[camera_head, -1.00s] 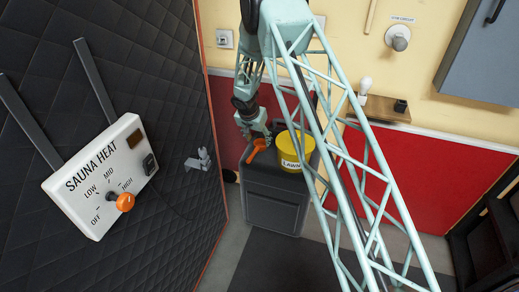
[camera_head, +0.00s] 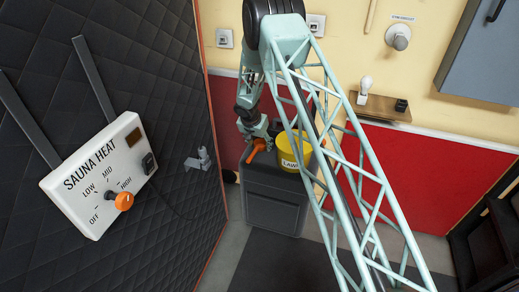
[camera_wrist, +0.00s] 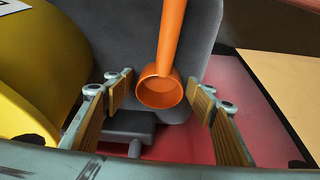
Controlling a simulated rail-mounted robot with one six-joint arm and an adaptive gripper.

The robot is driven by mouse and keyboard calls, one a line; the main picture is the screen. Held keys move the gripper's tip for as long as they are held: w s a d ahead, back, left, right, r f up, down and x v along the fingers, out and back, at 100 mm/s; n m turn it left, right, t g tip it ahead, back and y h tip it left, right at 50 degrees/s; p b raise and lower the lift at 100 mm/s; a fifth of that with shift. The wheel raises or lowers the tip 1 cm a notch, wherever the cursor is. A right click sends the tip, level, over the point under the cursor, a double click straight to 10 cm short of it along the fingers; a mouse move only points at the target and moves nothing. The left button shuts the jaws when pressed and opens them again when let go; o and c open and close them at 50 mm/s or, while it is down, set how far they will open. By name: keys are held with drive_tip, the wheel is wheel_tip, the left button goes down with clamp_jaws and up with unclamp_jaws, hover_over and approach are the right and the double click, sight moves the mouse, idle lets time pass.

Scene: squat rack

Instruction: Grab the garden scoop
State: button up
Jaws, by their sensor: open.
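The orange garden scoop (camera_head: 256,150) is on top of a dark grey cabinet, beside the yellow bucket (camera_head: 293,152). My gripper (camera_head: 257,130) is just above and behind the scoop in the head view. In the wrist view, the scoop's cup (camera_wrist: 160,93) and handle (camera_wrist: 171,40) show between the two wood-padded fingers of my gripper (camera_wrist: 160,98). The fingers are apart, with gaps on both sides of the cup. How far below the fingertips the scoop lies is hard to tell.
The bucket (camera_wrist: 40,65) stands close to the left finger in the wrist view. The cabinet (camera_head: 272,210) stands near a black quilted wall (camera_head: 120,60) at left. A small wooden shelf (camera_head: 380,106) with a bulb is on the wall at right. The floor in front is clear.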

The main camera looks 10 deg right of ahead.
idle(0.3)
drive_tip(key=c, duration=1)
drive_tip(key=shift+r, duration=0.1)
wheel_tip(320, 180, up, 10)
drive_tip(key=p, duration=0.2)
idle(0.5)
